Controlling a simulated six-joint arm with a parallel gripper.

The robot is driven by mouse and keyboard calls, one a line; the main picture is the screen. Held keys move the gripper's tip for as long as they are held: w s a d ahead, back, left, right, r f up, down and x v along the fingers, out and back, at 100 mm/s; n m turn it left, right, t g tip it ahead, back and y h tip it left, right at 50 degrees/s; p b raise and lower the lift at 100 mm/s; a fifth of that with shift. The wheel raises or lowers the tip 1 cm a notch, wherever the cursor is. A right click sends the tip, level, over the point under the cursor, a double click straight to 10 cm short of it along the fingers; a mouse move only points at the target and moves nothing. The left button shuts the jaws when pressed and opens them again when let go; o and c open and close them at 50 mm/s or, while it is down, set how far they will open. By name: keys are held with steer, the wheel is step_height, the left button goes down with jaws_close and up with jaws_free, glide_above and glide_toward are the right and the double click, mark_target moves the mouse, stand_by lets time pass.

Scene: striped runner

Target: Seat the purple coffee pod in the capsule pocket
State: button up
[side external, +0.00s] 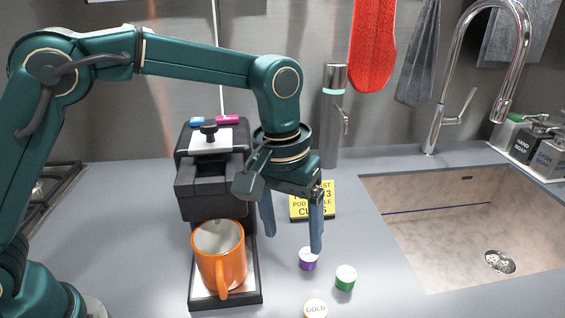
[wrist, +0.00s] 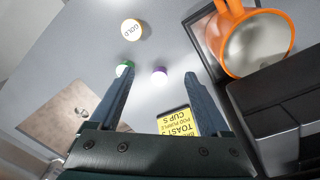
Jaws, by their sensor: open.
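The purple coffee pod (side external: 308,259) has a white lid and sits on the grey counter, just below my gripper's right finger in the side view. In the wrist view, the purple pod (wrist: 160,74) lies ahead of the fingers, between their lines. My gripper (side external: 290,242) is open and empty above the counter, its two blue-grey fingers apart; it also shows in the wrist view (wrist: 160,80). The black coffee machine (side external: 212,185) stands left of the gripper with a black knob on top. I cannot make out the capsule pocket.
A green pod (side external: 346,277) and a cream pod marked GOLD (side external: 316,309) sit near the purple pod. An orange mug (side external: 220,257) stands on the machine's tray (side external: 254,296). A yellow note (side external: 313,200) is behind the gripper. The sink (side external: 450,215) is at right.

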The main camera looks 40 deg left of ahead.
steer(key=m+t, duration=0.1)
steer(key=m, duration=0.1)
glide_above(308, 254)
steer(key=shift+y, duration=0.4)
steer(key=f, duration=0.2)
steer(key=s+f, duration=0.1)
steer(key=f, duration=0.1)
steer(key=shift+f, duration=0.4)
steer(key=shift+w+f, duration=0.25)
steer(key=shift+f, duration=0.95)
steer(key=shift+w+f, duration=0.2)
steer(key=shift+f, duration=1)
steer(key=shift+c, duration=0.3)
jaws_close()
